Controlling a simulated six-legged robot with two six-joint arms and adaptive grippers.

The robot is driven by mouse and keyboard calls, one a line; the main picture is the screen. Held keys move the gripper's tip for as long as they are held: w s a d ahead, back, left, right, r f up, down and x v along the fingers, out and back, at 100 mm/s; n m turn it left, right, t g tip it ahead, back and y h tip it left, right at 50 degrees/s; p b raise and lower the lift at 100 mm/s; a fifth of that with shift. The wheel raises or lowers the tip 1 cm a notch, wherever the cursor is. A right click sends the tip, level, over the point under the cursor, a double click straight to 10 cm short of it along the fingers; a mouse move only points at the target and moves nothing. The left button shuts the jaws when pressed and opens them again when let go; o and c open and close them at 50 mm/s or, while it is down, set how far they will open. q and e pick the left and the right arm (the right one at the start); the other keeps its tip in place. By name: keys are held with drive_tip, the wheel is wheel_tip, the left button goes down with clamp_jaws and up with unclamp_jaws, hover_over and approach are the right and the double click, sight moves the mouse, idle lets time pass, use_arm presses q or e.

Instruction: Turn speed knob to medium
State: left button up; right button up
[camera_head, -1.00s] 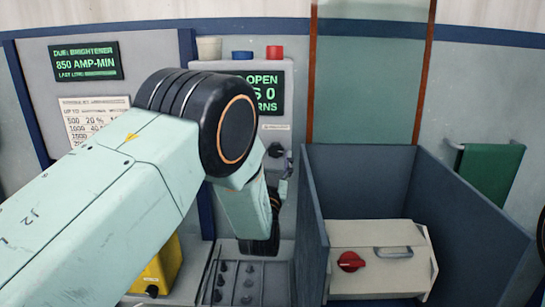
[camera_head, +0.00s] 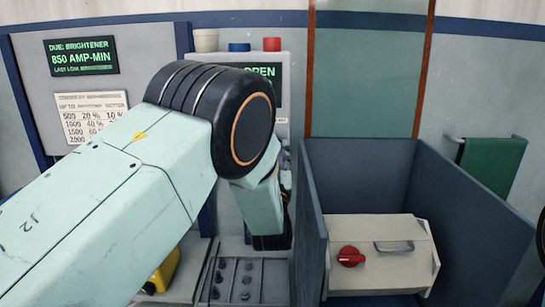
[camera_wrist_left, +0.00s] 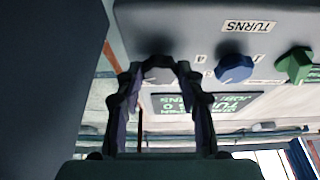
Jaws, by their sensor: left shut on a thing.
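A grey control panel (camera_wrist_left: 190,25) fills the top of the left wrist view, seen upside down with a "TURNS" label. Which setting the knob points to cannot be read. In the head view my left arm hides most of the panel (camera_head: 285,128) and its knobs. My right gripper is not in view.
A display (camera_head: 264,72) showing "OPEN" is partly covered by my arm. A blue-grey bin (camera_head: 345,165) with a beige box (camera_head: 385,265) and red knob (camera_head: 350,256) stands at right. A tray of several dark pegs (camera_head: 262,285) lies below. A yellow object (camera_head: 163,273) is at lower left.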

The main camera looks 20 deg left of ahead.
use_arm(q)
drive_tip(key=shift+d+n+g+y+b, duration=0.1)
drive_tip(key=shift+n+g+y+b, duration=0.15)
drive_tip(key=shift+n+y, duration=0.55)
drive_tip(key=shift+d+n+g+y+b, duration=0.15)
drive_tip(key=shift+n+g+y, duration=0.15)
drive_tip(key=shift+n, duration=0.9)
drive_tip(key=shift+a, duration=0.1)
drive_tip(key=o, duration=1.2)
wheel_tip(320, 180, up, 10)
